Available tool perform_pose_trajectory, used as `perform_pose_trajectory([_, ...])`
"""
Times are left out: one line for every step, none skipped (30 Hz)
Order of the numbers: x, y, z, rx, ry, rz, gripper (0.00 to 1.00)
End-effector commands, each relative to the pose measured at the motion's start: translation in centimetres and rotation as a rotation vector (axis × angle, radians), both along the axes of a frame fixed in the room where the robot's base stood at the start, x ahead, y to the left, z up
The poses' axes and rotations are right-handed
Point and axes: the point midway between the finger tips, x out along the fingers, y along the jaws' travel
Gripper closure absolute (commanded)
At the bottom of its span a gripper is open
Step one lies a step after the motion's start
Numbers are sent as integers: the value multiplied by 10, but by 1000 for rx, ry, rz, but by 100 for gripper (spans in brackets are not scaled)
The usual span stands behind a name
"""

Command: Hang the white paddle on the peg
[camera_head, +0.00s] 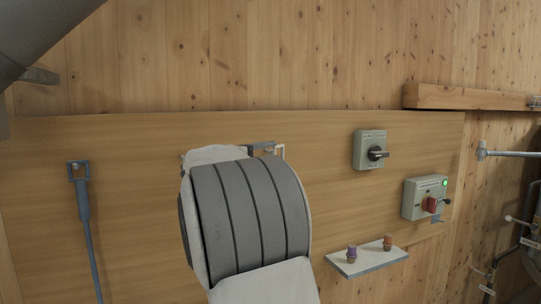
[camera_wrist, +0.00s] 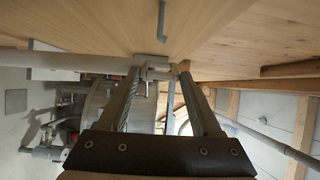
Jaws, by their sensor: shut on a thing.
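My gripper (camera_wrist: 158,72) is shut on the end of the white paddle (camera_wrist: 85,61), near its square loop. In the wrist view the paddle's pale shaft runs left from the fingertips. In the wrist view a thin grey bent rod (camera_wrist: 162,22), apparently the peg, sticks out from the board above the fingertips, apart from the loop.
A blue-grey paddle (camera_head: 84,205) hangs at the board's left. Right of my arm are a rotary switch box (camera_head: 369,149), a box with a red knob and green light (camera_head: 424,198), and a small shelf (camera_head: 368,261) with purple and orange pieces. A wooden beam (camera_head: 465,97) juts out above.

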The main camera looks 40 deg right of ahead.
Motion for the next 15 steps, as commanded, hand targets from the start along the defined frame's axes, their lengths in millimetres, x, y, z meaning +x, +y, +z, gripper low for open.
perform_pose_trajectory([3, -1, 1, -1, 0, -1, 99])
perform_pose_trajectory([5, -1, 1, -1, 0, -1, 99])
perform_pose_trajectory([7, -2, 1, -1, 0, -1, 99])
perform_pose_trajectory([9, -2, 1, -1, 0, -1, 99])
perform_pose_trajectory([11, -3, 1, -1, 0, -1, 99])
perform_pose_trajectory([13, -4, 1, -1, 1, -1, 99])
perform_pose_trajectory([15, -4, 1, -1, 0, -1, 99])
perform_pose_trajectory([16, -4, 1, -1, 0, -1, 99])
perform_pose_trajectory([19, -5, 0, -1, 0, -1, 99])
perform_pose_trajectory([21, -5, 0, -1, 1, -1, 99])
perform_pose_trajectory([22, -6, 0, -1, 1, -1, 99])
perform_pose_trajectory([25, -6, 0, -1, 1, -1, 99])
perform_pose_trajectory([26, -7, 0, -2, 0, 0, 99])
perform_pose_trajectory([28, -7, 0, -2, 0, 0, 99])
perform_pose_trajectory([30, -8, -1, -1, 1, 0, 99])
